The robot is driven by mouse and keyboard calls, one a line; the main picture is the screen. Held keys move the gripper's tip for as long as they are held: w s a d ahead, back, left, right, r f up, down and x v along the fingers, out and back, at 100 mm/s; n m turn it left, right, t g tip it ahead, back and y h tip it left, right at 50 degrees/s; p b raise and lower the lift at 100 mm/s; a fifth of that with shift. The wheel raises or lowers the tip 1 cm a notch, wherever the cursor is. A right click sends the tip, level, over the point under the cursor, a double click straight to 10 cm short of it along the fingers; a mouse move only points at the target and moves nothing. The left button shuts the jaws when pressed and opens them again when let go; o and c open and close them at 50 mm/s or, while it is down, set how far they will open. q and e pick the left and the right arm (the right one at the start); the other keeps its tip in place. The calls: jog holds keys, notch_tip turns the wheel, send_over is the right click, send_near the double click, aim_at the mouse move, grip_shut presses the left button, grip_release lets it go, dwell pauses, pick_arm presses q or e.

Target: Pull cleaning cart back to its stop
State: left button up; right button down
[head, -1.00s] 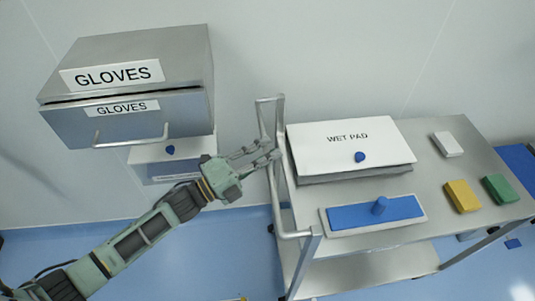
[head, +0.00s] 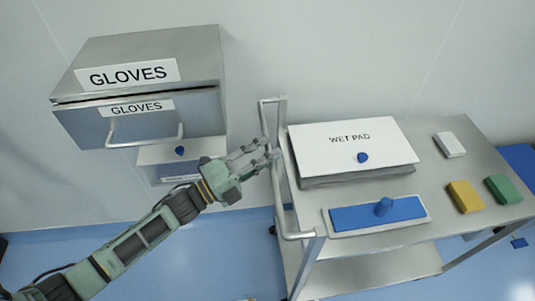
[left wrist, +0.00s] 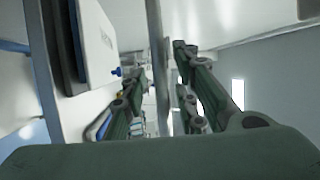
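The cleaning cart (head: 440,232) is a grey metal trolley at the right of the head view. Its upright tubular handle (head: 278,185) is at its left end. My left gripper (head: 262,156) is at the handle's upper part, fingers apart. In the left wrist view, the handle bar (left wrist: 157,65) runs between the two fingers of the left gripper (left wrist: 162,62), with gaps showing beside it. Firm contact cannot be made out. No stop is recognisable. My right gripper is out of view.
On the cart are a white WET PAD box (head: 350,143), a blue pad in a tray (head: 370,214), and white, yellow (head: 465,196) and green blocks. A metal GLOVES box (head: 150,75) hangs on the wall at upper left. Blue floor is clear below it.

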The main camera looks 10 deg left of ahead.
pick_arm(q)
jog(key=shift+d, duration=0.1)
jog(key=v, duration=1.2)
dwell(0.4)
